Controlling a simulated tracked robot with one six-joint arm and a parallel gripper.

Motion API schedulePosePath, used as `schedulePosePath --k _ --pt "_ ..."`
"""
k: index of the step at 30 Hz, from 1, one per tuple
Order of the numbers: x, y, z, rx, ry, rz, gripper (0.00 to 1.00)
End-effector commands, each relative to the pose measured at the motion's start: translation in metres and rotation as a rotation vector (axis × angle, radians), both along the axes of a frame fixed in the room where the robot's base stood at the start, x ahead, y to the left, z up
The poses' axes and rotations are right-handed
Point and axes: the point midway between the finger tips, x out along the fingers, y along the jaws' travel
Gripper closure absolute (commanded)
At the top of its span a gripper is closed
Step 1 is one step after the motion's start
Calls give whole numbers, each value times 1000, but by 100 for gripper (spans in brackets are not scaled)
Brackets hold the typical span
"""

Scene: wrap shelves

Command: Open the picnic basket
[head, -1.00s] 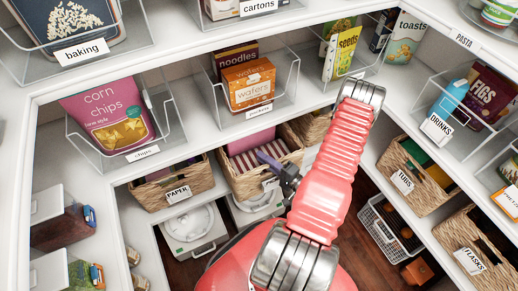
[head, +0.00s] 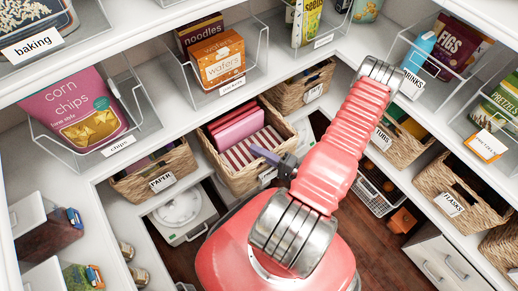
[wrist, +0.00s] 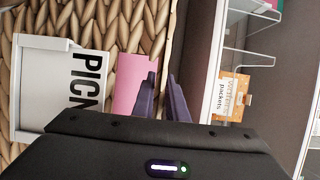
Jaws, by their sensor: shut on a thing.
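The picnic basket (head: 236,180) is a wicker bin in the middle of the lower shelf level in the head view. Its top is open, showing pink packs (head: 240,128) and a red-striped cloth (head: 250,152). My gripper (head: 262,156) reaches its front rim. In the wrist view, wicker (wrist: 105,22) fills the left, with a white label (wrist: 62,85) reading "PICN", its end cut off. Pink shows through a gap in the wicker. My gripper's dark purple fingers (wrist: 162,90) are shut on the rim beside that gap; the gripped part is mostly hidden.
The paper basket (head: 160,184) stands close on the left, and another wicker basket (head: 300,90) stands behind right. The shelf with the wafers box (head: 219,59) overhangs the basket's back. A white scale (head: 182,216) sits below left.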

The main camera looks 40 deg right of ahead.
Motion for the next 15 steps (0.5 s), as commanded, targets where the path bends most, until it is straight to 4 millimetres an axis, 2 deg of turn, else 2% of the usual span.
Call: schedulePosePath --k 6,7,15 --pt "1 0 -4 -1 10 0 100" --pt "1 0 -4 -1 10 0 86" --pt "1 1 -2 -2 6 2 69"
